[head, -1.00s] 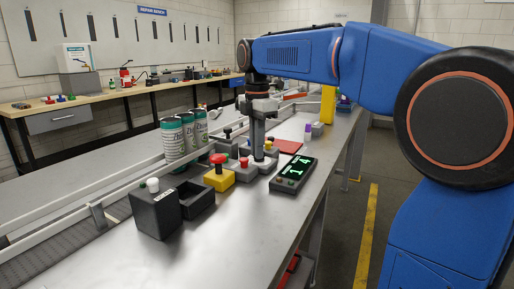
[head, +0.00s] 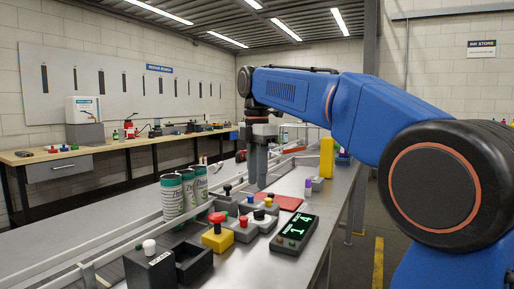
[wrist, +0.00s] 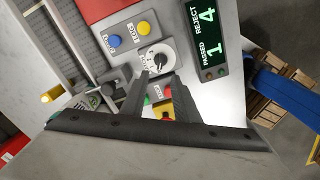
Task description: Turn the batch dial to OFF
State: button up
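In the head view the dial (head: 259,214) shows small beside the red-button box. My gripper (wrist: 160,77) has its two dark fingers apart with nothing between them. In the head view my gripper (head: 258,187) hangs above and behind the dial, apart from it.
Close to the dial are a blue button (wrist: 115,41), a yellow button (wrist: 144,28) and a red-topped yellow stop box (head: 217,236). A counter display (head: 294,233) reads 1 and 4. A black open box (head: 194,264) is nearer.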

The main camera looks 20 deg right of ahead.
notch_tip(320, 180, up, 9)
jog(key=shift+f, duration=0.2)
dwell(0.4)
